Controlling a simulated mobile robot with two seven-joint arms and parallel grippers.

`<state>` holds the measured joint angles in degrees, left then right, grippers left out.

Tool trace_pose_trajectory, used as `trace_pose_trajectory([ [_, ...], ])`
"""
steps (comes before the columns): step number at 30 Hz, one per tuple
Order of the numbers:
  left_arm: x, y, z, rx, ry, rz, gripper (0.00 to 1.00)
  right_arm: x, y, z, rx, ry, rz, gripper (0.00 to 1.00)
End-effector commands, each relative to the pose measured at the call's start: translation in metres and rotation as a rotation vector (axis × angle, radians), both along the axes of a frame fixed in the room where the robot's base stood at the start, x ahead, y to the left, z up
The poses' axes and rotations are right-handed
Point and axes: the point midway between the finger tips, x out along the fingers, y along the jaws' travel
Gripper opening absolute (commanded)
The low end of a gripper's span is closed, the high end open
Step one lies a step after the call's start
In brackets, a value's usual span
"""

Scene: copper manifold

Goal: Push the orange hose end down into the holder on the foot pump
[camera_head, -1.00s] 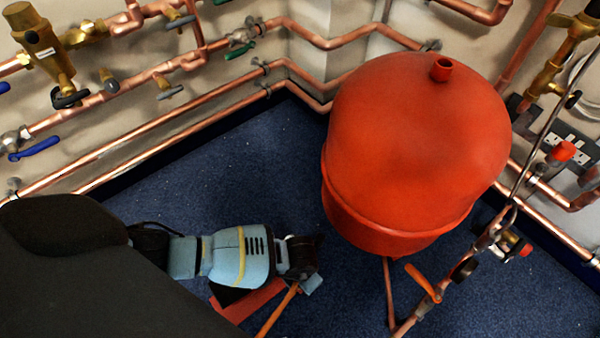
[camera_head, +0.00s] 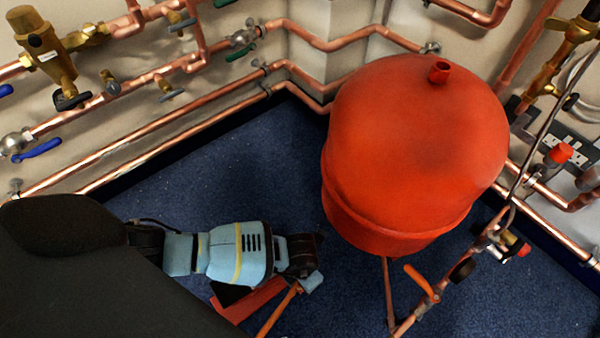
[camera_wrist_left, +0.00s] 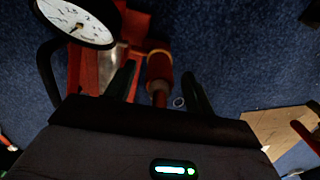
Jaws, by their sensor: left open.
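The red foot pump (camera_head: 250,302) stands on the blue carpet, partly hidden under my left forearm. In the left wrist view its red frame (camera_wrist_left: 75,70) shows beside a round white gauge. An orange-red cylinder (camera_wrist_left: 158,68) with a copper-coloured lower end lies between my left fingertips; it looks like the orange hose end. My left gripper (camera_wrist_left: 158,85) is open, one finger on each side, with no clear contact. In the head view my left gripper (camera_head: 312,262) is dark and small, above an orange bar (camera_head: 278,312). The holder cannot be made out. My right gripper is not in view.
A large red tank (camera_head: 410,150) stands close to the right of my left gripper. Copper pipes (camera_head: 170,145) run along the walls. A pipe with an orange lever (camera_head: 422,283) rises at the right. Open carpet (camera_head: 210,175) lies behind my left arm.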

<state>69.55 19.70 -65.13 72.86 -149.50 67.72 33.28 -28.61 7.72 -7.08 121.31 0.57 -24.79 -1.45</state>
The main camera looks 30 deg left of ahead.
Motion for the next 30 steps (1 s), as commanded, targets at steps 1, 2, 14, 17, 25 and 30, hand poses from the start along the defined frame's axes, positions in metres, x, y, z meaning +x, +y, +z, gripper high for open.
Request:
trace_pose_trajectory([
  [1,0.000,0.000,0.012,-0.001,-0.003,-0.001,0.54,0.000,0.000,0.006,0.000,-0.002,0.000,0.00],
  [2,0.001,0.001,0.017,-0.001,-0.003,0.000,0.54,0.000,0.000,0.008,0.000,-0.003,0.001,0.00],
  [14,0.000,0.000,0.055,0.000,-0.001,0.000,0.54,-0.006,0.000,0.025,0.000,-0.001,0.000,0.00],
  [17,0.000,0.001,0.055,0.001,0.000,0.001,0.54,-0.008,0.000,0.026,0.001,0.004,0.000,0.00],
  [25,0.000,0.000,0.055,0.000,0.000,0.000,0.54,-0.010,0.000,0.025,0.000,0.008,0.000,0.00],
  [30,0.000,0.000,0.054,0.000,-0.001,0.000,0.54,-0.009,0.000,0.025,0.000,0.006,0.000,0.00],
])
